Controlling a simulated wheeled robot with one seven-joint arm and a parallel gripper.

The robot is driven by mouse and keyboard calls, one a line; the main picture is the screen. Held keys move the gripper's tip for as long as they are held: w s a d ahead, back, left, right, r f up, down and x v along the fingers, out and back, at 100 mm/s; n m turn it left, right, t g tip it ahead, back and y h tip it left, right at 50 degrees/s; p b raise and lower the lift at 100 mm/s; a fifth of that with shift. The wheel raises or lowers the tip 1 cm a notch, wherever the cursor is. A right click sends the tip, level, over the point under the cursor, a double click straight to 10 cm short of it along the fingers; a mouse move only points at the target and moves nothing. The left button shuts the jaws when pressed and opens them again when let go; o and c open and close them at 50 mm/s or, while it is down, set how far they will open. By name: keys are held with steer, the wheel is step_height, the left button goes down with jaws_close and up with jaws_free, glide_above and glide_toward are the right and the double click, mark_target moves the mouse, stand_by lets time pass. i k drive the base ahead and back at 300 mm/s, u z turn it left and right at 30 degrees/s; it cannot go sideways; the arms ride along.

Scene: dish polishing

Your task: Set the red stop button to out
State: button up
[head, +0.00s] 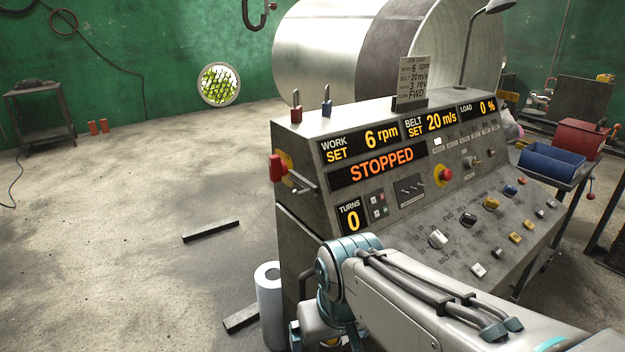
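The red stop button (446,173) is a round red mushroom head on a yellow plate, on the upright face of the grey control console (405,215). It is to the right of the orange "STOPPED" display (382,165). I cannot tell at this size whether it is pressed in or out. My arm reaches in from the lower right and bends down at a joint in front of the console's lower left. My gripper is not in view. Nothing covers the button.
A red switch handle (277,168) on a yellow plate is on the console's left side. Knobs and small coloured buttons fill the sloping panel, including a white knob (438,239). A job card (414,80) stands on top. A blue bin (551,163) is at right. Open floor lies left.

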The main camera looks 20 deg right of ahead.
mark_target(447, 174)
steer(key=z, duration=1.3)
